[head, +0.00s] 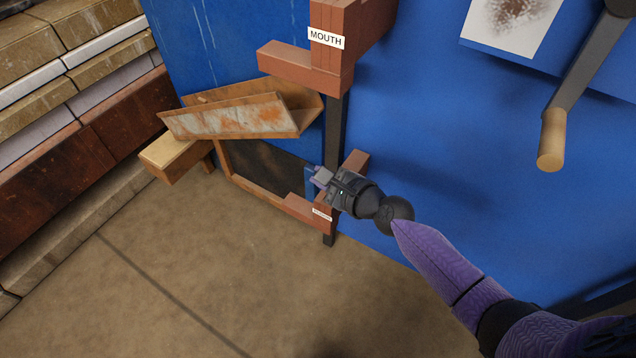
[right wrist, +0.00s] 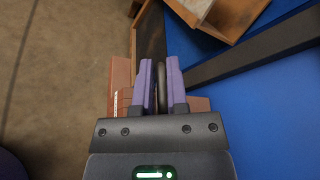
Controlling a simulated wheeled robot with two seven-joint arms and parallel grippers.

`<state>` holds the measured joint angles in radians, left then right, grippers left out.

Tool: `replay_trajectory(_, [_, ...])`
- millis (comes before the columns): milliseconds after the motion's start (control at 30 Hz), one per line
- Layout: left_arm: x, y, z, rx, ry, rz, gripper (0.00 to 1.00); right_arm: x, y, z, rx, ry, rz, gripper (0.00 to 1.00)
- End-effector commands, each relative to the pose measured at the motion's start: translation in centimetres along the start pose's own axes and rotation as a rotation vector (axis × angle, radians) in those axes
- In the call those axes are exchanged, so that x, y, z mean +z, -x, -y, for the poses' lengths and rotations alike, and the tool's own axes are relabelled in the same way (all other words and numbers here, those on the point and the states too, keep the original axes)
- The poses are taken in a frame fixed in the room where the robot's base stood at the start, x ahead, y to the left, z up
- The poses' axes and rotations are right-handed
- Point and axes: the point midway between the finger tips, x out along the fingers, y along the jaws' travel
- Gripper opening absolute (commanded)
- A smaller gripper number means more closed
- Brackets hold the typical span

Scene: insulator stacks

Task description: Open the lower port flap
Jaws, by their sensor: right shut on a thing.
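The lower port flap appears to be the dark panel (head: 265,168) in a brown frame, low on the blue wall; I cannot tell how far it stands open. It shows in the right wrist view (right wrist: 151,42) beyond the fingers. My right gripper (head: 313,174) is at the panel's right edge, by a reddish block with a small label (head: 321,214) too small to read. In the right wrist view the purple fingers (right wrist: 162,82) are shut on a dark rounded handle-like piece (right wrist: 162,90). The gripper hides part of the frame's right side. My left gripper is not in view.
A rusty trough (head: 235,118) juts out above the panel. Above it is a reddish block labelled MOUTH (head: 326,38). A dark upright bar (head: 336,125) runs between the blocks. A crank handle (head: 552,140) is at upper right. Stacked slabs (head: 60,140) stand left; the floor (head: 190,275) is clear.

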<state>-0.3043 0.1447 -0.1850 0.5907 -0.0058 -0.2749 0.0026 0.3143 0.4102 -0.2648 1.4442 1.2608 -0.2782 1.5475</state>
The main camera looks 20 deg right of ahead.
Motion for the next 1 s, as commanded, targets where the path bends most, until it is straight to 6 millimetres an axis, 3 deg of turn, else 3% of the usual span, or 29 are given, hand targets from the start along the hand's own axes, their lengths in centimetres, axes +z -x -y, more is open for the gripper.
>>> replay_trajectory(200, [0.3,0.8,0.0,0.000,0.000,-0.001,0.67,-0.3,-0.2,2.2,0.069,-0.185,-0.001,0.00])
replay_trajectory(600, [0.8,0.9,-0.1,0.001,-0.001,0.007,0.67,-1.9,-0.8,4.3,0.195,-0.482,-0.005,0.00])
replay_trajectory(1000, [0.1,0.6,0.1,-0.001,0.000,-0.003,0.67,-2.9,-1.1,5.2,0.213,-0.519,-0.008,0.00])
